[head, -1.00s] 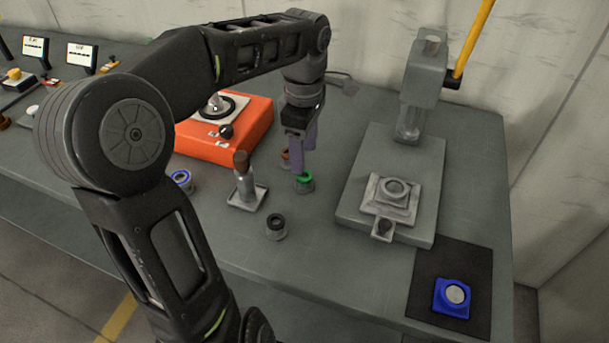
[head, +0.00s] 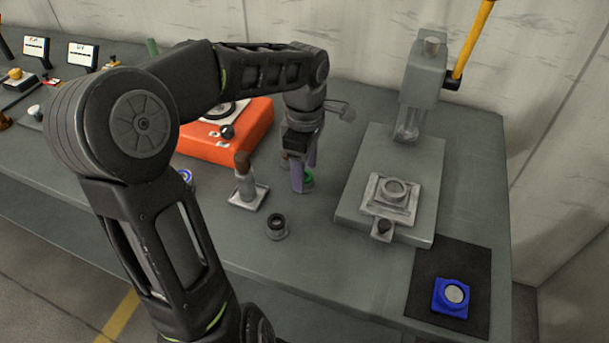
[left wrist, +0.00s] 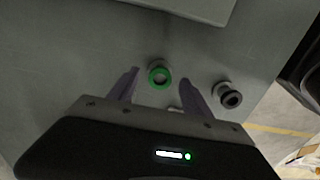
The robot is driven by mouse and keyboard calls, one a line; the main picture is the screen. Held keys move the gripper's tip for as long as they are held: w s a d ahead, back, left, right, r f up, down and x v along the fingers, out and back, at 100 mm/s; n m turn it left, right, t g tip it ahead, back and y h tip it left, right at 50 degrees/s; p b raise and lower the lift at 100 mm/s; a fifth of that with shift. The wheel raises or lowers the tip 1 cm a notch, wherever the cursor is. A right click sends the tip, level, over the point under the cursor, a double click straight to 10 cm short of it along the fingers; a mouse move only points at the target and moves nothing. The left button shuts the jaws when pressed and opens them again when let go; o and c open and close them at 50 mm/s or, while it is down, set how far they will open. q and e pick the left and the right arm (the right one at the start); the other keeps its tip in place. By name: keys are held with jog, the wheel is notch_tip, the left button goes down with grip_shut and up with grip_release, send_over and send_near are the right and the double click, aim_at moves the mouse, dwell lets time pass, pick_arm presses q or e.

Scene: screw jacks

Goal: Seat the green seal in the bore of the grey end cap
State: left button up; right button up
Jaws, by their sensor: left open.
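The green seal (head: 308,181) is a ring on top of a small grey holder on the bench, partly hidden behind my left gripper's fingers. In the left wrist view the green seal (left wrist: 159,74) shows between the fingertips, with its open centre facing the camera. My left gripper (head: 304,178) is open and points down at the seal; I cannot tell whether either finger touches it. A grey round part with a bore, which looks like the grey end cap (head: 396,188), sits in a square fixture on the press base to the right. My right gripper is not in view.
A black ring on a holder (head: 276,228) stands front-left of the gripper. A brown-topped post on a tray (head: 247,190) is to the left. An orange unit (head: 243,140) is behind. The press (head: 422,85) stands at right, with a blue block (head: 452,297) in front.

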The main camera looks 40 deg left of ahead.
pick_arm(q)
grip_shut()
dwell(0.7)
